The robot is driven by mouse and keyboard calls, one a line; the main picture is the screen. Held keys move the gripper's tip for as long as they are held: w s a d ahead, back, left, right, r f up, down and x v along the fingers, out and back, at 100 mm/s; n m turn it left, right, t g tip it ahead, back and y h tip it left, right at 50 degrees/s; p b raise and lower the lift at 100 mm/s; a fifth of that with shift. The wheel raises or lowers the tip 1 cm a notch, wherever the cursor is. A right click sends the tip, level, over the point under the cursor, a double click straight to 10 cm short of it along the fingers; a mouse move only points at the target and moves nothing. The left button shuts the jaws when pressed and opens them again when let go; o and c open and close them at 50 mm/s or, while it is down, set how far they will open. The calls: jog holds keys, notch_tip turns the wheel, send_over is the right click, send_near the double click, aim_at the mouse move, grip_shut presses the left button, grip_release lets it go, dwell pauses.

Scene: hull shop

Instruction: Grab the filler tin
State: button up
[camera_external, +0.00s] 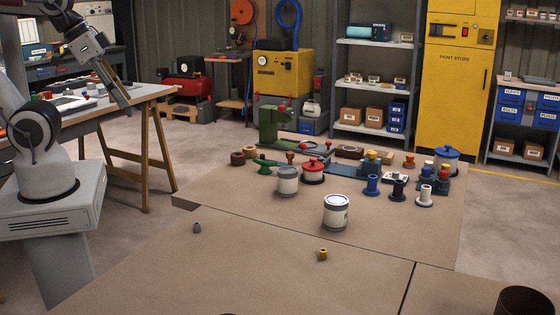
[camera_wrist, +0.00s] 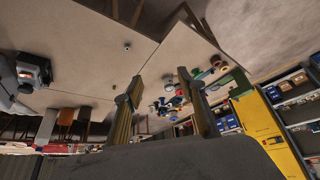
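Two grey-white tins with grey lids stand upright on the brown worktop. The nearer tin (camera_external: 336,213) shows part of a label, too small to read. The farther tin (camera_external: 287,181) stands behind it to the left. I cannot tell from the labels which is the filler tin. My gripper (camera_external: 117,95) is raised at the upper left, well away from both tins. In the wrist view my gripper (camera_wrist: 158,79) has its two fingers spread apart with nothing held. The tins are too small to tell apart there among the clustered items.
Spools, a red-lidded pot (camera_external: 313,172), a blue-lidded pot (camera_external: 446,158) and a green machine (camera_external: 274,127) crowd the worktop's far part. A grey nut (camera_external: 197,228) and a yellow fitting (camera_external: 322,254) lie nearer. The front of the worktop (camera_external: 240,270) is mostly clear.

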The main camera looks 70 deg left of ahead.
jog(key=o, duration=0.6)
jog(key=shift+w, duration=0.15)
jog(key=w+f+t, duration=0.2)
jog(key=w+f, duration=0.1)
jog(key=w, duration=0.9)
jog(key=w+f+t, duration=0.2)
jog(key=w+f, duration=0.1)
jog(key=w, duration=0.9)
jog(key=shift+w+a+f+t, duration=0.15)
jog(key=shift+w+f+t, duration=0.5)
jog(key=shift+w+f, duration=1.8)
jog(key=shift+w+a+f+t, duration=0.2)
jog(key=shift+w+f+t, duration=0.5)
jog(key=shift+w+f, duration=1.7)
jog(key=shift+w+a+f+t, duration=0.15)
jog(key=shift+w+f+t, duration=0.8)
jog(key=shift+f, duration=2.7)
